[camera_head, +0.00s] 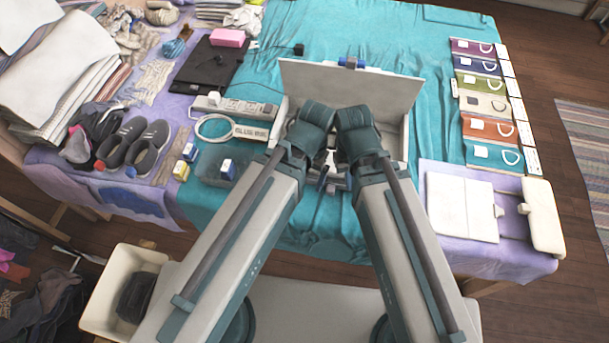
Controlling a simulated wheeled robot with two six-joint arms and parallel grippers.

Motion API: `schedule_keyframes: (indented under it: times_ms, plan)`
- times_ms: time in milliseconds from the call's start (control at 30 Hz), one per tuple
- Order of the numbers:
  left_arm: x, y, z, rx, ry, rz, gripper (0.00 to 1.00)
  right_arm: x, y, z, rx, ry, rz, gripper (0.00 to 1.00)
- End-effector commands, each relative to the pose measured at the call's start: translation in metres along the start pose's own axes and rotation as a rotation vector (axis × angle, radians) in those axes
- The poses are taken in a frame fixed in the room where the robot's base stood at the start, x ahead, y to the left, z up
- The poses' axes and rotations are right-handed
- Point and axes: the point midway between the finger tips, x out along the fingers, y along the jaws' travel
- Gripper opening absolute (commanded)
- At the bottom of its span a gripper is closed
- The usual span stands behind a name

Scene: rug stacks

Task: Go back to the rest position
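Both my arms reach up from the bottom of the head view and meet at the middle front of the table. My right gripper (337,184) is small and dark, partly hidden between the arm joints. My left gripper is mostly hidden behind the arm links beside it. I cannot make out the fingers well enough to tell open from shut. No held object can be seen. Just behind the arms stands a white box (351,88) with its lid raised; the arms hide much of its inside.
The table with a teal cloth (340,25) is crowded at left with grey shoes (148,143), a power strip (235,106) and folded rugs (60,75). Coloured pouches (485,104) and a white board (460,206) lie at right. A cream bin (104,302) stands at lower left.

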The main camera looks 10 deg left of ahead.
Motion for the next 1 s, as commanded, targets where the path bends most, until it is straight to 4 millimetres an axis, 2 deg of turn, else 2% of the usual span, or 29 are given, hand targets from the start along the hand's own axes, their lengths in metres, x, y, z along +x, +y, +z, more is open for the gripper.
schedule_keyframes:
  times_ms: [267, 467, 667, 900, 1000]
  plan:
    - [-0.001, 0.0, 0.0, -0.001, 0.0, 0.0, 0.94, -0.001, 0.0, 0.0, 0.0, 0.0, 0.0, 0.0]
    - [-0.018, -0.002, 0.001, 0.0, 0.0, 0.0, 0.94, -0.018, 0.002, 0.001, 0.0, 0.0, 0.0, 0.0]
    - [-0.063, -0.006, 0.004, 0.0, 0.0, 0.0, 0.94, -0.063, 0.006, 0.004, 0.0, 0.0, 0.0, 0.0]
    - [-0.131, -0.013, 0.007, -0.001, 0.0, 0.0, 0.94, -0.131, 0.013, 0.008, 0.001, 0.0, 0.0, 0.0]
    - [-0.149, -0.015, 0.009, -0.001, 0.0, 0.0, 0.94, -0.149, 0.014, 0.009, 0.001, 0.0, 0.0, 0.0]
